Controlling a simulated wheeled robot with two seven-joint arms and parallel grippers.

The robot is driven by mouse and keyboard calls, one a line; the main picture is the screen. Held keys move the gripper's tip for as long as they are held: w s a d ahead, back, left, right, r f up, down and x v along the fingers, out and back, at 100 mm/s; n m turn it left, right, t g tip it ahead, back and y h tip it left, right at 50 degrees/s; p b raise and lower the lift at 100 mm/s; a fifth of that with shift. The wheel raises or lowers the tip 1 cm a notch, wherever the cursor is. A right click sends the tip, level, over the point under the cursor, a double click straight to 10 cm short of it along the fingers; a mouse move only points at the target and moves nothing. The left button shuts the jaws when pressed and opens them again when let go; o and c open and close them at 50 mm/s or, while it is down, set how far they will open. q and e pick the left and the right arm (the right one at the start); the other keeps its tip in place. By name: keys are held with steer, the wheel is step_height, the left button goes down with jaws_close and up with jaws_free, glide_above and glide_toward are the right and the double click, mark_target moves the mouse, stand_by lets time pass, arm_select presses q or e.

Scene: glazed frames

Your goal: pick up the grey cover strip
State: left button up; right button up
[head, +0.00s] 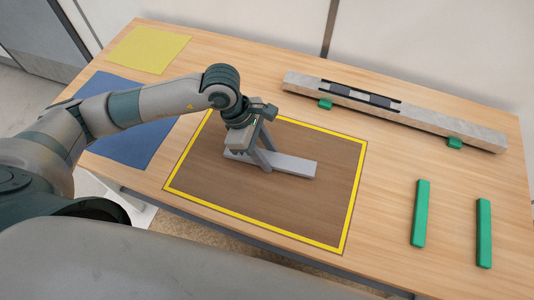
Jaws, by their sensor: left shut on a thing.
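The grey cover strip (297,168) is a flat, light grey bar in the head view, over the brown area with the yellow outline (345,215). My left gripper (266,163) reaches down to it from above, with its fingers near the strip's middle. It is shut on the strip. Part of the strip's left half is hidden behind the fingers. I cannot tell whether the strip rests on the brown area or is just above it. My right gripper is not in view.
A long grey beam (440,123) with a dark slotted section lies at the back right on green blocks (454,143). Two green bars (420,213) (484,233) lie at the right. A yellow square (147,48) and a blue sheet (150,135) lie at the left.

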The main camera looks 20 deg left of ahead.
arm_select(q)
step_height(320, 180, up, 3)
steer(key=shift+f+p, duration=0.1)
steer(key=shift+p, duration=0.4)
steer(key=s+d+r+p, duration=0.1)
steer(key=s+d+r, duration=0.1)
steer(key=d, duration=0.3)
steer(key=s+d+r+p, duration=0.2)
steer(key=d+r, duration=0.3)
steer(key=shift+s+d, duration=0.35)
steer(key=shift+d, duration=0.05)
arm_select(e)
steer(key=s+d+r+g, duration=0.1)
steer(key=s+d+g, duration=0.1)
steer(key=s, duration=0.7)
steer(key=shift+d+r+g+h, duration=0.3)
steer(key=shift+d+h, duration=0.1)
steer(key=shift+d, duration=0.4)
arm_select(q)
steer(key=o, duration=0.3)
steer(key=c, duration=0.4)
steer(key=shift+w, duration=0.15)
